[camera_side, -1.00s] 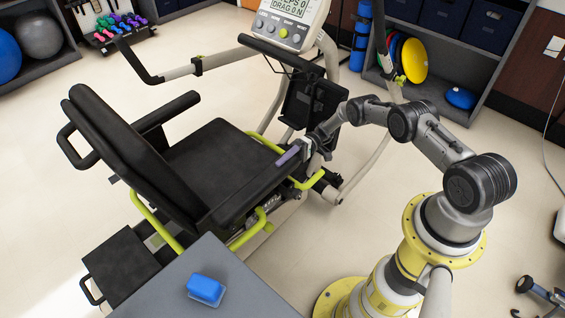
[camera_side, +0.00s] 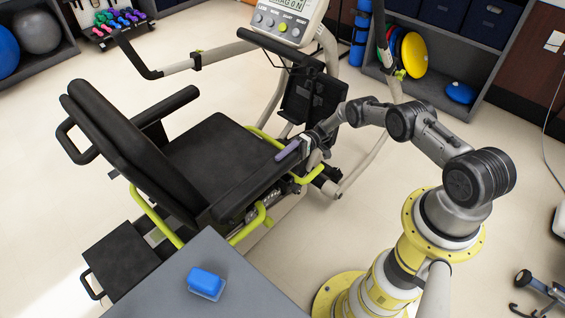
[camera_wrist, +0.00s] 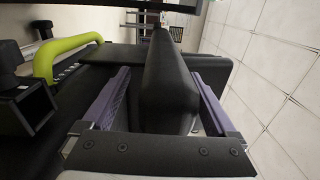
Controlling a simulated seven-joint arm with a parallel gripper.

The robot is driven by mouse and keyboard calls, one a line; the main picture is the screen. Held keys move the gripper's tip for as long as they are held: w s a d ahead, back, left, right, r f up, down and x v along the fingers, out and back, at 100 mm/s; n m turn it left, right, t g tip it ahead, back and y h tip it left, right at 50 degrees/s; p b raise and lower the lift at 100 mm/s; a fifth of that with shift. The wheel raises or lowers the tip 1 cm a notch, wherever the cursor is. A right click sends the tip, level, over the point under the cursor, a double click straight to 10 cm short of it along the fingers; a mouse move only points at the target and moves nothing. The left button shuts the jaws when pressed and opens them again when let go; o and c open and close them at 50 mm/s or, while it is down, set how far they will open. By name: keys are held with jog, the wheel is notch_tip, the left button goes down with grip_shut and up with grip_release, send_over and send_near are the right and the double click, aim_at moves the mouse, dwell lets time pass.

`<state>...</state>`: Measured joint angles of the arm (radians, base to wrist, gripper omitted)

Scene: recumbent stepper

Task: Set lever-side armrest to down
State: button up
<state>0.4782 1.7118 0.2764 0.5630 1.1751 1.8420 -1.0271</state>
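The recumbent stepper has a near-side armrest (camera_side: 247,190), a long black padded bar. It runs roughly level along the near edge of the seat (camera_side: 212,150), beside the lime-green bars. My gripper (camera_side: 290,150), with purple fingers, is at the front end of this armrest. In the wrist view the black armrest (camera_wrist: 166,90) lies between the two purple fingers of my gripper (camera_wrist: 160,95). The fingers stand apart, one on each side, with narrow gaps visible; contact deeper in cannot be told. The far armrest (camera_side: 165,107) is also roughly level, beside the backrest (camera_side: 130,140).
A lime-green bar (camera_wrist: 65,55) is close to the left finger in the wrist view. The console (camera_side: 285,22) and its post rise beyond my gripper. A grey table (camera_side: 235,270) with a blue block (camera_side: 206,281) stands in front.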

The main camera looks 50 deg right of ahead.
aim_at(293, 154)
jog(key=shift+d, duration=2.6)
jog(key=shift+r, duration=3.6)
jog(key=shift+o, duration=0.2)
